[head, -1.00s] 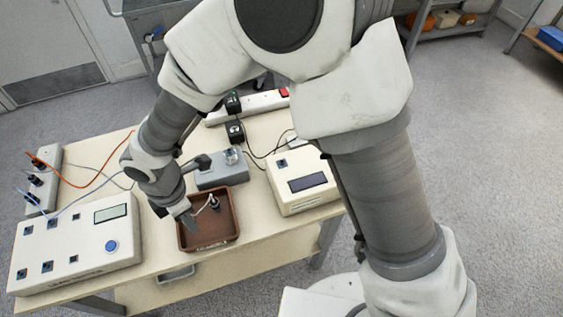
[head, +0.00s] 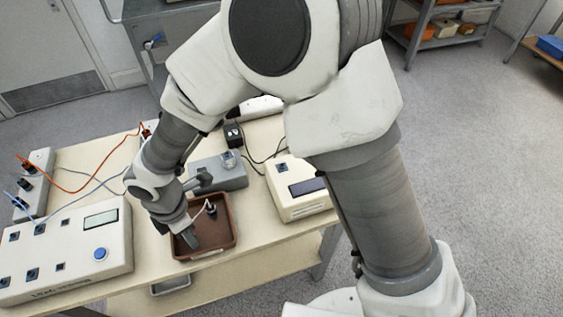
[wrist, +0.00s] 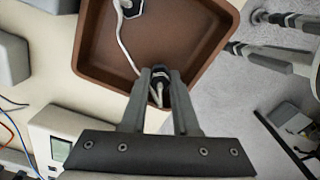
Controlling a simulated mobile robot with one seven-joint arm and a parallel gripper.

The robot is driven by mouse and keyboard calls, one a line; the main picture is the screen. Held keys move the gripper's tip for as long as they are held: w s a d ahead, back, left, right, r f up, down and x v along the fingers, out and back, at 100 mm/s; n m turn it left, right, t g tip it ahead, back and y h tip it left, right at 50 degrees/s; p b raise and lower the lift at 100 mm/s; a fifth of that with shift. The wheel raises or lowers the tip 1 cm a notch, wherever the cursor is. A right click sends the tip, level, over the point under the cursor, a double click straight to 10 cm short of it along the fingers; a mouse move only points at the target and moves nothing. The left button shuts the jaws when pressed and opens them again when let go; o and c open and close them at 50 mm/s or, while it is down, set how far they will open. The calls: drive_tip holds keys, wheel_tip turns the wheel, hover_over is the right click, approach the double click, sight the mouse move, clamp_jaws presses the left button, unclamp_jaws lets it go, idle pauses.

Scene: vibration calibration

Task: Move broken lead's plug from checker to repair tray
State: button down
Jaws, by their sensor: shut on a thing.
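The brown repair tray (head: 233,232) sits near the front edge of the table; it fills the upper part of the wrist view (wrist: 195,40). My gripper (head: 190,241) is over the tray's front-left part. In the wrist view my gripper (wrist: 161,85) is shut on a dark plug (wrist: 159,74) with a pale cable. The cable runs to another plug end (wrist: 130,7) lying in the tray, which also shows in the head view (head: 211,209). The white checker box (head: 115,240), with a screen and blue button, stands left of the tray. I cannot tell whether the held plug touches the tray.
A grey device (head: 222,172) stands behind the tray, and a cream meter box (head: 300,205) stands right of it. A socket strip (head: 35,185) with orange and blue leads is at the left. My arm hides part of the table's back.

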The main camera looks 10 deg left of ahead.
drive_tip(key=shift+f+b, duration=0.3)
drive_tip(key=shift+f, duration=0.1)
drive_tip(key=c, duration=0.6)
unclamp_jaws()
drive_tip(key=shift+r, duration=0.1)
drive_tip(key=shift+r+p, duration=2.15)
drive_tip(key=shift+r, duration=0.35)
wheel_tip(320, 180, up, 17)
drive_tip(key=p, duration=0.3)
drive_tip(key=shift+r+p, duration=0.15)
drive_tip(key=shift+p, duration=0.25)
